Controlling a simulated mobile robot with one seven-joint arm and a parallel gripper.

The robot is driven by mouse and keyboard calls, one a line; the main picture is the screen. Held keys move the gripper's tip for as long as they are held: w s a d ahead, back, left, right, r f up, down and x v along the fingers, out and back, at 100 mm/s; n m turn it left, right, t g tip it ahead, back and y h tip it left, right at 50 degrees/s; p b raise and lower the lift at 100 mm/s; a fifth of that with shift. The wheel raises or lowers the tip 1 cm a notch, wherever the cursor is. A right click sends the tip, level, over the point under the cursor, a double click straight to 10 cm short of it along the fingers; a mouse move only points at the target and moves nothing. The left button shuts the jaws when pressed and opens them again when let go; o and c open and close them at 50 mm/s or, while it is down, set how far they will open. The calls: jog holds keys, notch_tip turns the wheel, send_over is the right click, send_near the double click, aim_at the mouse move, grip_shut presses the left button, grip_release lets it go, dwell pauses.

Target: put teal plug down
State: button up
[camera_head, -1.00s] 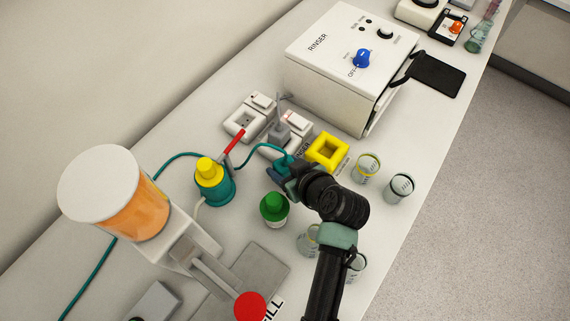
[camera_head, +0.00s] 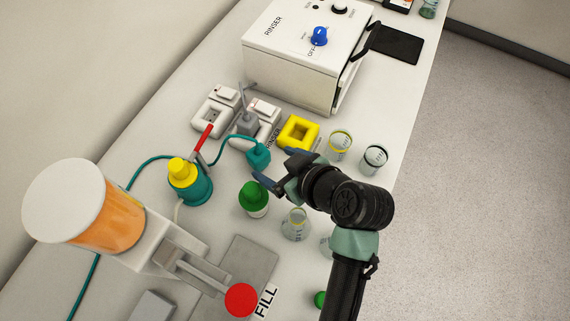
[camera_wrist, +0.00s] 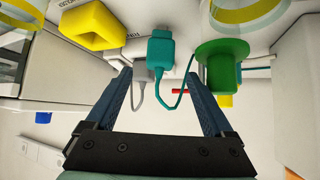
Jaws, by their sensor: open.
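The teal plug (camera_head: 258,155) rests on the white counter, with its teal cord curving away to the left. It also shows in the wrist view (camera_wrist: 160,52), just beyond the fingertips. My gripper (camera_head: 276,167) is open and empty, a little to the right of the plug and apart from it. In the wrist view my gripper (camera_wrist: 158,78) has its two blue fingers spread wide, with the plug and its hanging cord seen between and beyond them.
A green-capped bottle (camera_head: 253,198) stands close below the gripper. A yellow square ring (camera_head: 299,133) and a grey plug (camera_head: 247,123) in a white socket block lie behind. Several glass beakers stand to the right, including one (camera_head: 374,159). The teal-and-yellow bottle (camera_head: 189,187) is left.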

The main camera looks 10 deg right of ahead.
jog(key=shift+v, duration=1.6)
